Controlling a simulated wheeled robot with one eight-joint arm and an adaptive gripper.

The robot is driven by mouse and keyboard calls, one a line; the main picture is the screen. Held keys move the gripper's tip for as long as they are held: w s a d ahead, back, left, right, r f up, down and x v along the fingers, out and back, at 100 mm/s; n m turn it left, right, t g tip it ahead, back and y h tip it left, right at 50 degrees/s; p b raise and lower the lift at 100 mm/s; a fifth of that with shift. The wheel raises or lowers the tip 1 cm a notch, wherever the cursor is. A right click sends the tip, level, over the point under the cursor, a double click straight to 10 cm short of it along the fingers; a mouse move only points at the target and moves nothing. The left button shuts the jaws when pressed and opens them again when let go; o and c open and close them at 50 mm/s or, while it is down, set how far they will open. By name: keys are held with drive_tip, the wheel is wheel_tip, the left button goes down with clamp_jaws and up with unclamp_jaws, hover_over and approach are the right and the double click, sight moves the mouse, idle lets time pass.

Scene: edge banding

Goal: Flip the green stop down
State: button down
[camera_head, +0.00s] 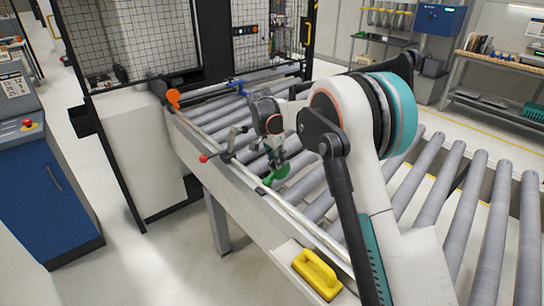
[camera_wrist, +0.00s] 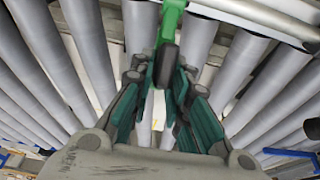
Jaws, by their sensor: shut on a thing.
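The green stop (camera_head: 279,174) sits at the inner edge of the conveyor's near rail, beside the rollers. My gripper (camera_head: 276,160) is over it from above and partly hides it. In the wrist view, the green arm of the stop (camera_wrist: 174,20) comes in from the top and ends in a dark tip (camera_wrist: 167,62). The teal-padded fingers of my gripper (camera_wrist: 168,82) are shut on that end, one on each side. The exact tilt of the stop is hard to tell.
A blue stop (camera_head: 238,87) is across the rollers (camera_head: 430,190). A yellow handle block (camera_head: 317,274) lies on the near frame. A fenced machine (camera_head: 135,40) stands behind.

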drive_tip(key=d+f+g+y, duration=0.1)
drive_tip(key=w+d+f+g+y, duration=0.1)
drive_tip(key=y, duration=0.1)
drive_tip(key=shift+w+d, duration=0.15)
drive_tip(key=shift+w, duration=0.1)
drive_tip(key=shift+w+d+f+g+y, duration=0.25)
drive_tip(key=shift+f+g+y, duration=0.1)
drive_tip(key=shift+f+y, duration=0.15)
drive_tip(key=shift+w+d+f+g+y, duration=0.1)
drive_tip(key=shift+d+f+g+y, duration=0.15)
drive_tip(key=shift+f+g+y, duration=0.2)
drive_tip(key=shift+d+f+y, duration=0.1)
drive_tip(key=shift+f+y, duration=0.25)
drive_tip(key=shift+y, duration=0.2)
drive_tip(key=shift+g, duration=0.3)
drive_tip(key=c, duration=1.6)
unclamp_jaws()
drive_tip(key=shift+w+f, duration=0.1)
drive_tip(key=shift+r, duration=0.2)
drive_tip(key=v, duration=1.1)
drive_tip(key=shift+d+r, duration=0.15)
drive_tip(key=shift+r, duration=0.15)
